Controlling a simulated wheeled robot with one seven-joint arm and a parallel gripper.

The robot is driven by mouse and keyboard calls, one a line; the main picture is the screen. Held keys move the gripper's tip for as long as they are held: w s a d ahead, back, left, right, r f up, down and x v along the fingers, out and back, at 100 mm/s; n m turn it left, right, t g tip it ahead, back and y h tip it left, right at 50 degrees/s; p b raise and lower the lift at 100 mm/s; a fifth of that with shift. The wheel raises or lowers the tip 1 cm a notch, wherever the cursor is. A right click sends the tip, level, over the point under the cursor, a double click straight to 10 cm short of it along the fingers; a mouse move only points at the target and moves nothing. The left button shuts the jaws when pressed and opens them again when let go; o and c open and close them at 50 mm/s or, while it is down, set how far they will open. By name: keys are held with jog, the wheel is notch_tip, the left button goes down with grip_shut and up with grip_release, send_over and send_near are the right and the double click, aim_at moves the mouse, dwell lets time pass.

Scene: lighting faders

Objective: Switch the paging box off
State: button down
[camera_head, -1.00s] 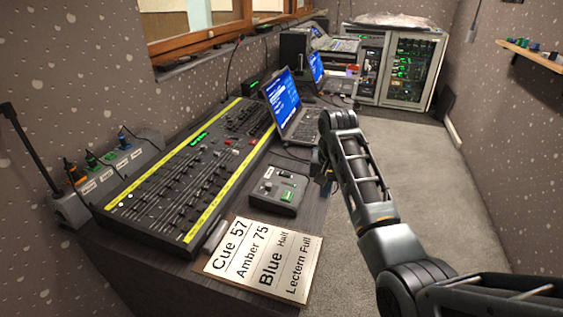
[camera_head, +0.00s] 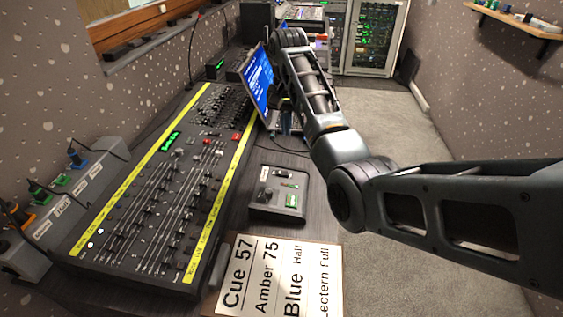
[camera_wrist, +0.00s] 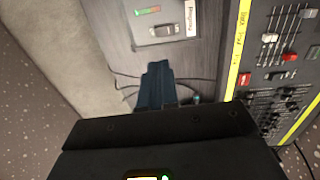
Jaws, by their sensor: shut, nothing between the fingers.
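The paging box (camera_head: 276,208) is a small dark grey box on the desk, between the fader console and the desk's right edge. It has a small black switch and a green lit part. In the head view my gripper (camera_head: 287,122) is beyond the box, by the laptop, partly hidden by my arm.
The fader console (camera_head: 160,200) with yellow strips lies left of the box. A cue sign (camera_head: 275,275) lies in front. A laptop (camera_head: 258,82) stands behind, close to my arm. Cables (camera_head: 290,148) run across the desk behind the box. Open carpet (camera_head: 385,125) lies to the right.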

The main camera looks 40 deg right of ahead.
jog(key=shift+f, duration=0.1)
jog(key=b, duration=0.3)
send_near(286, 172)
notch_tip(286, 172, down, 7)
jog(key=shift+a+r, duration=0.1)
dwell(0.4)
